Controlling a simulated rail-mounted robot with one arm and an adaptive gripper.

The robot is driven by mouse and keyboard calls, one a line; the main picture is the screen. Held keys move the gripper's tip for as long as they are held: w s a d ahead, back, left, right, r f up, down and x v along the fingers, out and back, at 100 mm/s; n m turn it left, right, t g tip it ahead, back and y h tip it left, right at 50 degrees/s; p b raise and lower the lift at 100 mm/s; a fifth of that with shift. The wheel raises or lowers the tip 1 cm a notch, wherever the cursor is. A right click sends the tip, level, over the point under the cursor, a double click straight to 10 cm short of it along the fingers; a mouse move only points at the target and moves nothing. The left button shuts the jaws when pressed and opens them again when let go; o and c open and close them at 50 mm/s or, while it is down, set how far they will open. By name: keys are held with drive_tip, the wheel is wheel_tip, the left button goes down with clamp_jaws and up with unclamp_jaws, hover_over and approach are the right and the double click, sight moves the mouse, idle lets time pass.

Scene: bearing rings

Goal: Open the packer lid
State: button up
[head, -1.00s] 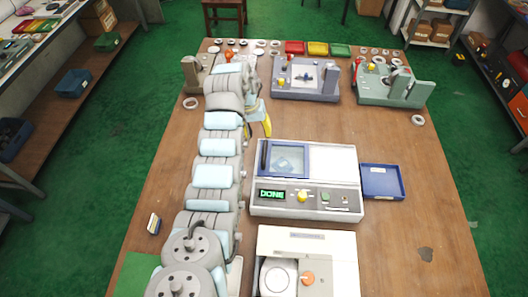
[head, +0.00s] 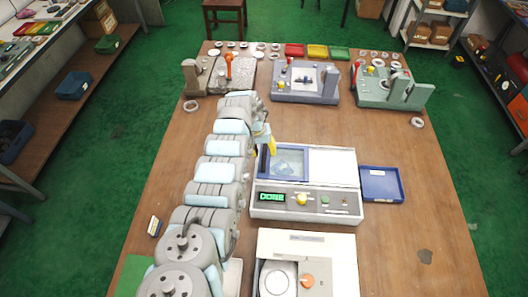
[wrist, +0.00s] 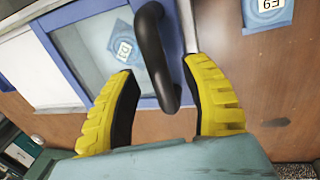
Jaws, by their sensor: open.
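The packer (head: 305,205) is a pale machine in the middle of the table, with a green display reading DONE. Its lid (head: 307,163) is a blue frame around a clear window and lies shut. A black bar handle (head: 264,160) runs along the lid's left edge. My gripper (head: 266,140) is at the far end of the handle. In the wrist view its yellow fingers (wrist: 162,100) are open, one on each side of the handle (wrist: 153,50), with a gap to it.
A blue tray (head: 382,198) lies right of the packer. Another pale machine with an orange knob (head: 307,281) stands in front of it. Several fixtures, including a grey one (head: 305,92), line the back. Bare table lies between them and the packer.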

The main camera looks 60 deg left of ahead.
drive_tip(key=shift+f, duration=0.2)
clamp_jaws()
drive_tip(key=shift+d+f, duration=0.1)
drive_tip(key=shift+w, duration=0.1)
